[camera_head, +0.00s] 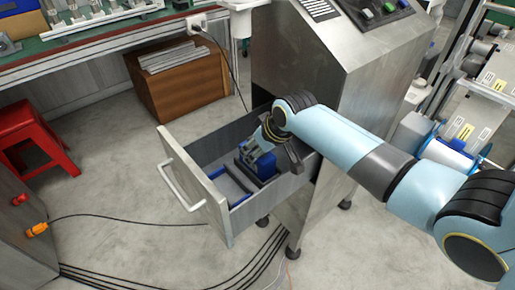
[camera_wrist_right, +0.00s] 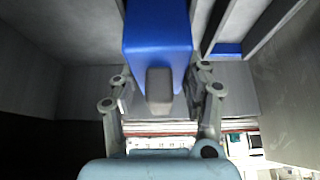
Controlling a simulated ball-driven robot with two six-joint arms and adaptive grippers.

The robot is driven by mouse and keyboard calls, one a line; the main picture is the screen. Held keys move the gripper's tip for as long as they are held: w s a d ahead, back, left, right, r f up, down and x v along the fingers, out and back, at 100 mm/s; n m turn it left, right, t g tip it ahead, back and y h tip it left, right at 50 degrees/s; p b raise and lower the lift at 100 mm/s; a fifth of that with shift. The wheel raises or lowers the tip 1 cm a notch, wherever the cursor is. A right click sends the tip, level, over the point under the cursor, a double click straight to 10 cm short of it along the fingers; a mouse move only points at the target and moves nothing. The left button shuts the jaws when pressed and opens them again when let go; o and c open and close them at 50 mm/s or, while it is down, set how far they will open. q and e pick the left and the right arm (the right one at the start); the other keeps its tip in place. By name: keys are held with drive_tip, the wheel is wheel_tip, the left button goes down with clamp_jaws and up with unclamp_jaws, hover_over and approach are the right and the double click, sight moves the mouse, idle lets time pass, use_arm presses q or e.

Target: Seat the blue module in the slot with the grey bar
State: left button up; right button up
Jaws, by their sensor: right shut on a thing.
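The blue module (camera_head: 242,160) is inside the open drawer of the metal cabinet. It also fills the top middle of the right wrist view (camera_wrist_right: 158,35), with a grey block-shaped tab (camera_wrist_right: 159,84) on its near face. My right gripper (camera_head: 260,149) reaches down into the drawer and is shut on the module; its two fingers (camera_wrist_right: 160,95) stand on either side of the tab. Grey dividers and blue pieces (camera_head: 217,173) lie in the drawer to the left of the module. Which slot has the grey bar, and the module's underside, I cannot tell. My left gripper is out of view.
The drawer's front panel (camera_head: 195,187) with its handle stands to the left, and its side walls rise around the module. The metal cabinet (camera_head: 335,80) is behind. A red stool (camera_head: 35,140) and a brown box (camera_head: 178,85) are farther off. Cables cross the floor.

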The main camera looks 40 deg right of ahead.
drive_tip(key=shift+f+b, duration=0.3)
drive_tip(key=shift+f, duration=0.15)
drive_tip(key=o, duration=1.2)
drive_tip(key=shift+c, duration=0.2)
drive_tip(key=p+v, duration=0.4)
drive_tip(key=p, duration=0.1)
drive_tip(key=shift+r, duration=0.15)
drive_tip(key=p+v, duration=0.6)
drive_tip(key=p, duration=0.2)
drive_tip(key=shift+s+r, duration=0.25)
